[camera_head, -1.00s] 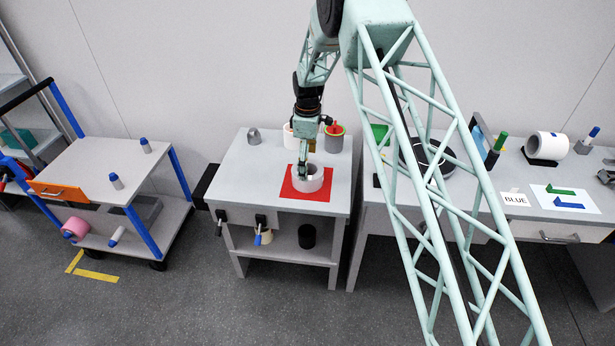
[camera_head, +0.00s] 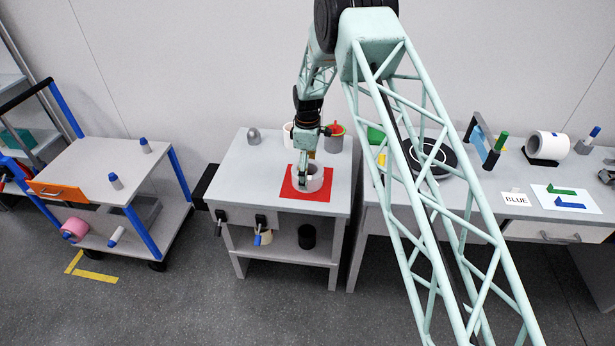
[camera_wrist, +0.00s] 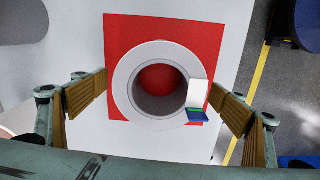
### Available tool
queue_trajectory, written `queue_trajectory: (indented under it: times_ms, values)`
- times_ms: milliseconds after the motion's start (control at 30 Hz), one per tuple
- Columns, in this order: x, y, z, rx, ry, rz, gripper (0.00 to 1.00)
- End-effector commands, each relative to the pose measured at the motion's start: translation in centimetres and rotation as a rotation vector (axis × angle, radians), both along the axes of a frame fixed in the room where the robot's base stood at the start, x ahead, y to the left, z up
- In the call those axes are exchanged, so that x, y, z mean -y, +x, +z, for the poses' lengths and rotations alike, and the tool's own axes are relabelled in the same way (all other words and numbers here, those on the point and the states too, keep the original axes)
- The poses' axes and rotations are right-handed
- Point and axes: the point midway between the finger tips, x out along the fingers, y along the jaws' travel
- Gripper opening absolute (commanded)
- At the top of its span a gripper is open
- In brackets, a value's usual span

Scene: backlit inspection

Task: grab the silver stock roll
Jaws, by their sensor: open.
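A thick, hollow grey-white roll (camera_head: 316,183), the likely silver stock roll, stands on end on a red square mat (camera_head: 293,194) on the middle table. My gripper (camera_head: 305,174) is just over it, pointing down. In the wrist view the roll (camera_wrist: 128,84) is seen from above, with red mat showing through its bore. My gripper (camera_wrist: 160,104) is open, one finger to each side of the roll and apart from it in the picture. A small white piece with blue and green (camera_wrist: 197,102) overlaps the roll's right rim. In the head view my gripper partly covers the roll.
A grey dome-shaped piece (camera_head: 254,136) stands at the table's back left. A red-topped container (camera_head: 334,139) and a white cylinder stand behind my gripper. Another white roll (camera_head: 549,146) rests on a black holder on the right bench. The table's left front is clear.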

Motion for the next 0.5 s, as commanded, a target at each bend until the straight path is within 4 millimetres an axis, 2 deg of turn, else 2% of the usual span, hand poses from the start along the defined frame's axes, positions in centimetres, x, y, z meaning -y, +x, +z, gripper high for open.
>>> queue_trajectory:
  times_ms: [167,500]
  values:
    - [0.00,0.00,0.01,0.000,0.000,0.000,0.89]
    - [0.00,0.00,0.01,0.000,0.000,0.000,0.58]
